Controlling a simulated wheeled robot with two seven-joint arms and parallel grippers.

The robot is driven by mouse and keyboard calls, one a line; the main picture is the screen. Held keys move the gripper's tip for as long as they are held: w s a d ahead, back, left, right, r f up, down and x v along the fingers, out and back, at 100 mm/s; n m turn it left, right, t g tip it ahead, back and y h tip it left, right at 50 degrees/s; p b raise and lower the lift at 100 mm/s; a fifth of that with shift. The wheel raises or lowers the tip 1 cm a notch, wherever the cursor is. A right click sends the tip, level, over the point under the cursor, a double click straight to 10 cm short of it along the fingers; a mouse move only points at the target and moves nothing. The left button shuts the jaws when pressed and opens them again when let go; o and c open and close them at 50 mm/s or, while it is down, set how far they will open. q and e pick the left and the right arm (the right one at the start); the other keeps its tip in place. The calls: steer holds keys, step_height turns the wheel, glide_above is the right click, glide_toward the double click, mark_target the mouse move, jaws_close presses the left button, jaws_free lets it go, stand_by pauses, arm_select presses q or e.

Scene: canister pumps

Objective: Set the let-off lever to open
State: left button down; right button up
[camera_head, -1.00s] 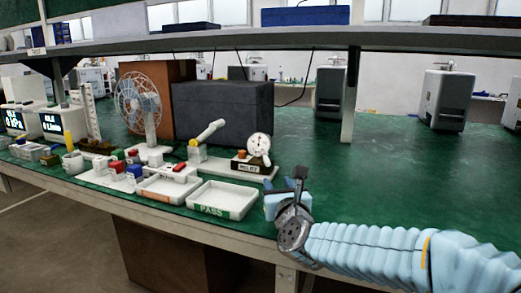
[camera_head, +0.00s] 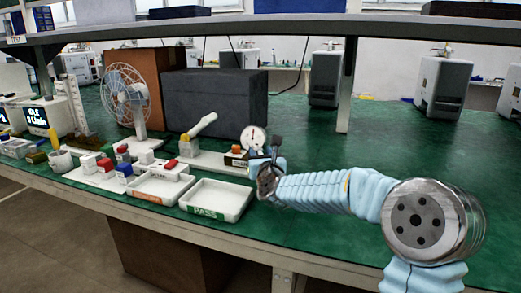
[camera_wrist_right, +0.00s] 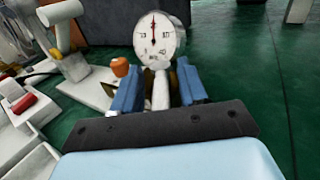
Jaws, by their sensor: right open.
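The pump unit has a round white gauge (camera_head: 254,138) at the right end of its white base, with an orange knob (camera_head: 236,149) beside it. In the right wrist view the gauge (camera_wrist_right: 160,38) is straight ahead with its needle upright, the orange knob (camera_wrist_right: 120,66) to its left. A pale upright piece (camera_wrist_right: 161,90), which looks like the let-off lever, stands below the gauge, between the blue fingers in the picture. My right gripper (camera_wrist_right: 158,92) is open; I cannot tell whether it touches the piece. In the head view my right gripper (camera_head: 273,155) hides the unit's right end. My left gripper is out of view.
A white arm (camera_head: 200,126) with a yellow end rises from the unit's left. The PASS tray (camera_head: 216,214) and another tray (camera_head: 158,203) lie in front. A dark box (camera_head: 215,100) and a fan (camera_head: 125,95) stand behind.

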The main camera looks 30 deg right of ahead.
steer(key=shift+w+d, duration=0.15)
steer(key=shift+w, duration=0.15)
jaws_close()
stand_by(0.3)
